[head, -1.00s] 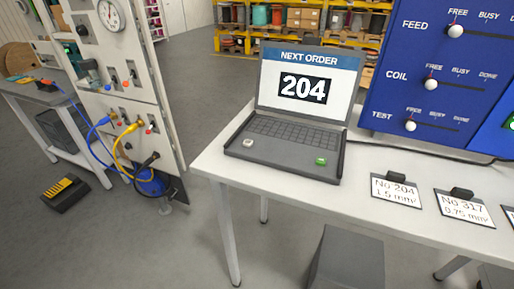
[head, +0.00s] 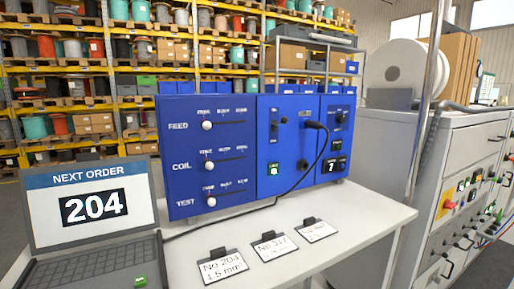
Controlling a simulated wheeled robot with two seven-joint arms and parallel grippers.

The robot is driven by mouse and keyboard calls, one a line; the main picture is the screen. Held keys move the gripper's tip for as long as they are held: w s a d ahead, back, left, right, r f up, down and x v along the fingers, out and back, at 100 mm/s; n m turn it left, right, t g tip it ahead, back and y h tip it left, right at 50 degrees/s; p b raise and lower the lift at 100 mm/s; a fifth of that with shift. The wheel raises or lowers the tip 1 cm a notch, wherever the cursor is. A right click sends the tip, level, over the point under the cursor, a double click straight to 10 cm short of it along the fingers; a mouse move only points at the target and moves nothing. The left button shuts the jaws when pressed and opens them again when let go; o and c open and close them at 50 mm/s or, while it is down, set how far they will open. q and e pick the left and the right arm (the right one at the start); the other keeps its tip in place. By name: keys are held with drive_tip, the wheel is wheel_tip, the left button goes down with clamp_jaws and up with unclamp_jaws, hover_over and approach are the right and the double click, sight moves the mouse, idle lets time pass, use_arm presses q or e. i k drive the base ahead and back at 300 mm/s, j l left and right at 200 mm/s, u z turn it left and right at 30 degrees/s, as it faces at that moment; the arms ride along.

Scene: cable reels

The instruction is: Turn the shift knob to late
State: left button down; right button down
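A blue control panel (head: 243,150) stands on the white table in the head view. Its left section has three sliders labelled FEED, COIL and TEST, with white knobs at the left ends of their slots. The middle section has a small dark knob (head: 283,121), a plugged cable, a dark round knob (head: 302,164) and a lit green button (head: 274,169). The right section has another dark knob (head: 339,118) under small lettering, above small displays. The lettering is too small to read, so I cannot tell which one is the shift knob. Neither gripper is in view.
A laptop (head: 88,207) showing NEXT ORDER 204 stands at the left. Several label cards, including the No 204 card (head: 222,266), lie in front of the panel. A black cable crosses the panel's front. A grey machine (head: 440,170) stands at the right, shelves with reels behind.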

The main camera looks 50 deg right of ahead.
sight(339, 118)
drive_tip(key=z, duration=2.2)
